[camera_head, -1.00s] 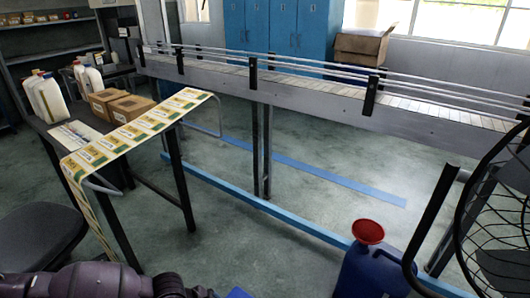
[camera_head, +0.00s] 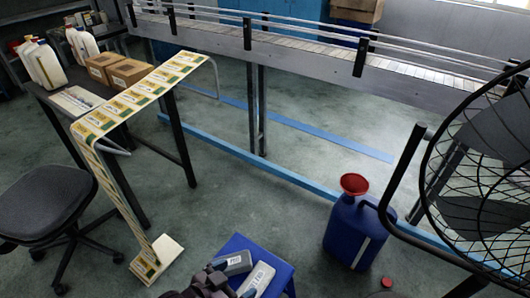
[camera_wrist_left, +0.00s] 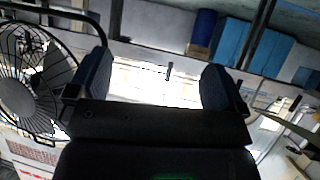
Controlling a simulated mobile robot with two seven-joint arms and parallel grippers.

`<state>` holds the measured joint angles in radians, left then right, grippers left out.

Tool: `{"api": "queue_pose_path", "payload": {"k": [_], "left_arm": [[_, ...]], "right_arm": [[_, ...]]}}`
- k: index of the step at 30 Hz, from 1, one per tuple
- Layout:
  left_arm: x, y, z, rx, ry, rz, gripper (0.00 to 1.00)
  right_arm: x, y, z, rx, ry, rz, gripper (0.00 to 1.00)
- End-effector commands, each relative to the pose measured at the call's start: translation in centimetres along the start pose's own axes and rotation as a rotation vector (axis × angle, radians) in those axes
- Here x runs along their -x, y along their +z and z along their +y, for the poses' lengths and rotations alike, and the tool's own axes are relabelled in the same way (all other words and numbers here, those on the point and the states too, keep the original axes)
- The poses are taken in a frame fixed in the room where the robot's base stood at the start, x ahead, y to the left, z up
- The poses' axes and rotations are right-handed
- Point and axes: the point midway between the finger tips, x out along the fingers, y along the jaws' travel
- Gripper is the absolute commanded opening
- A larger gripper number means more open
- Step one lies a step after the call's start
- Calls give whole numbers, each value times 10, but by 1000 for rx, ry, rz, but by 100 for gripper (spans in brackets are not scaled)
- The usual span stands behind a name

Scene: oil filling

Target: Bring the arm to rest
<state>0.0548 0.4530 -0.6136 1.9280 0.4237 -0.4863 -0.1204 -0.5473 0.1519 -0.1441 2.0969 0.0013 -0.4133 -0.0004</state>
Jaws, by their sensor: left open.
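My left gripper (camera_head: 247,270) is at the bottom of the head view, in front of or over a blue stool (camera_head: 238,243). Its two grey, labelled fingers are spread apart. In the left wrist view the gripper (camera_wrist_left: 155,85) is open, with nothing between its fingers. My right gripper is not in view. A blue jug (camera_head: 345,238) stands upright on the floor to the right, apart from the gripper. A red funnel (camera_head: 355,184) sits in its top. The height of the gripper over the stool cannot be told.
A black wire fan (camera_head: 490,170) stands at right. A red cap (camera_head: 386,282) lies on the floor by the jug. The conveyor (camera_head: 310,58) crosses the back. A dark table (camera_head: 50,98) with bottles and boxes and an office chair (camera_head: 45,205) are at left.

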Motion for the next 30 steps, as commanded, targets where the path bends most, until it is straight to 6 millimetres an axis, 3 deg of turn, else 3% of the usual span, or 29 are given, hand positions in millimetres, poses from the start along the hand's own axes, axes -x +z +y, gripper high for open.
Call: {"api": "queue_pose_path", "payload": {"k": [8,15,19,24,30], "left_arm": [[68,24,-29,145,-269,20,98],[144,68,-51,233,-515,-32,98],[179,88,-56,257,-610,-68,98],[200,102,-58,267,-667,-94,98],[202,104,-59,268,-672,-97,98]], "right_arm": [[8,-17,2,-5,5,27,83],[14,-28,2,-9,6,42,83],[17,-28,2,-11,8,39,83],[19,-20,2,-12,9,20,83],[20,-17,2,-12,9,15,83]]}}
